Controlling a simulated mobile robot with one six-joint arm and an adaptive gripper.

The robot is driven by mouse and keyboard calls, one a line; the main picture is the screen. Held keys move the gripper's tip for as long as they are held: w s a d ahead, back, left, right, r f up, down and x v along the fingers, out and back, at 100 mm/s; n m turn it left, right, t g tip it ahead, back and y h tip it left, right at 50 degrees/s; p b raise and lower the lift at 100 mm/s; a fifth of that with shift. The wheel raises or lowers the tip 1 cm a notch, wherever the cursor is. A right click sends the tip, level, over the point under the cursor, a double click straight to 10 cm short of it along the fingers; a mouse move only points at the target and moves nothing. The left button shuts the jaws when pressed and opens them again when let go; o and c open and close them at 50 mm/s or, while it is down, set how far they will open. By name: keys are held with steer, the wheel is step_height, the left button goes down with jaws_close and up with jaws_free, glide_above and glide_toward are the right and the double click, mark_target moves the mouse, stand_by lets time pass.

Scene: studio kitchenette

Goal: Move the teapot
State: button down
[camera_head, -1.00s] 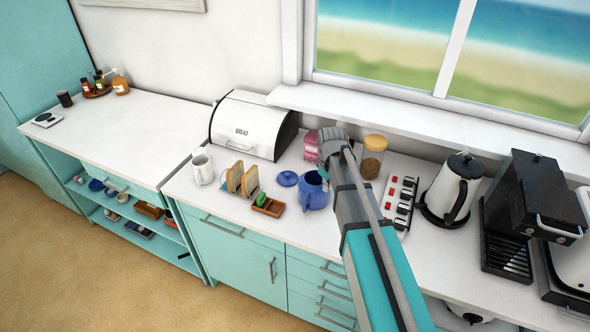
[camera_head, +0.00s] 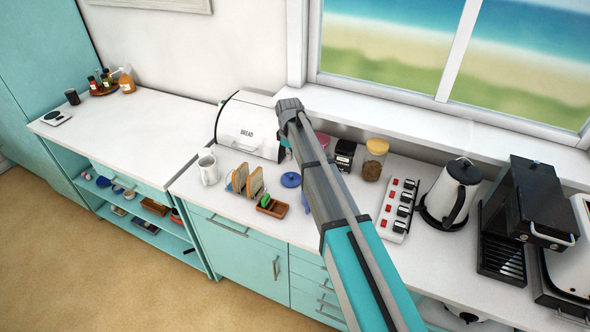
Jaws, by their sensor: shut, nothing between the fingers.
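The blue teapot (camera_head: 306,204) stands on the white counter and is almost wholly hidden behind my arm; only a blue sliver shows at the arm's left edge. A round blue lid (camera_head: 290,180) lies on the counter just behind and left of that sliver, apart from it. My arm reaches up across the middle of the picture, its wrist end in front of the bread box. My gripper's fingers are hidden behind the arm, and I see nothing held.
A toast rack (camera_head: 248,182), white mug (camera_head: 208,170) and wooden tray (camera_head: 272,208) stand left of the teapot. The bread box (camera_head: 248,128) is behind. A glass jar (camera_head: 374,160), power strip (camera_head: 398,208), white kettle (camera_head: 452,192) and black coffee machine (camera_head: 528,205) stand right.

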steer(key=shift+f, duration=0.2)
step_height(320, 180, down, 10)
steer(key=b, duration=1)
steer(key=d, duration=0.2)
steer(key=s+d, duration=0.1)
steer(key=shift+s+r, duration=0.1)
steer(key=shift+r, duration=0.15)
steer(key=shift+s+d, duration=0.1)
steer(key=shift+d, duration=0.25)
steer(key=s+d, duration=0.1)
steer(key=d, duration=0.3)
steer(key=s+d, duration=0.2)
steer(key=d, duration=0.2)
steer(key=s+d, duration=0.1)
steer(key=d, duration=0.3)
steer(key=shift+s+d, duration=0.25)
steer(key=shift+d, duration=0.1)
steer(key=shift+a, duration=0.1)
